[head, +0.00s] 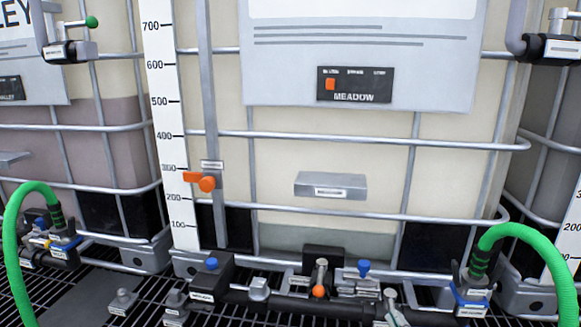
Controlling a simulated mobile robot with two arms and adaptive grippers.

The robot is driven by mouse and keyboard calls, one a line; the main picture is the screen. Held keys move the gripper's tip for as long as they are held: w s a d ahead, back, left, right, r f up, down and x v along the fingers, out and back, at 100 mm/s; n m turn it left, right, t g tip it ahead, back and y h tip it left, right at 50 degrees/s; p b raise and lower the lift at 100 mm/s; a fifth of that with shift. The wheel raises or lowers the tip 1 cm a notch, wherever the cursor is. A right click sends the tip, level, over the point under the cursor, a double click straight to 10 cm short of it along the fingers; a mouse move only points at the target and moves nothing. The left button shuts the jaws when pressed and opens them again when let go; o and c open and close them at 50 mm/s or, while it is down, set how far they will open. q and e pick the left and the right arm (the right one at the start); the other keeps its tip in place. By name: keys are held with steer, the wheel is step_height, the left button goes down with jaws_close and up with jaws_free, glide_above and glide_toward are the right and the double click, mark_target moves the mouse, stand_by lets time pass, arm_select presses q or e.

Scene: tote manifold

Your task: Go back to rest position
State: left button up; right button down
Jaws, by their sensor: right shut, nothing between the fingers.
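My left gripper is not in view. The middle tote (330,180) is a cream container in a metal cage, with a MEADOW panel (354,85) on its front. An orange pointer (206,183) sits on the upright bar beside the level scale (167,120).
Green hoses curve up at the left (12,240) and right (545,238). A manifold with a blue-handled valve (364,268) and an orange-tipped valve (319,291) runs along the bottom over black grating (90,265). Other totes stand left and right.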

steer(key=s+d+f+m+g+h, duration=0.25)
steer(key=s+f+m+g, duration=0.5)
steer(key=f, duration=0.75)
steer(key=s+a+f+g+y, duration=0.1)
steer(key=s+f+g, duration=0.25)
steer(key=s, duration=0.45)
steer(key=s+f+g, duration=0.3)
steer(key=s+f, duration=0.2)
steer(key=s, duration=0.3)
step_height(320, 180, down, 24)
steer(key=r+g, duration=0.1)
steer(key=s+d+f+g, duration=0.1)
steer(key=s+d+f, duration=0.2)
steer(key=s+f, duration=1.4)
steer(key=shift+f+g, duration=0.3)
steer(key=shift+f, duration=0.45)
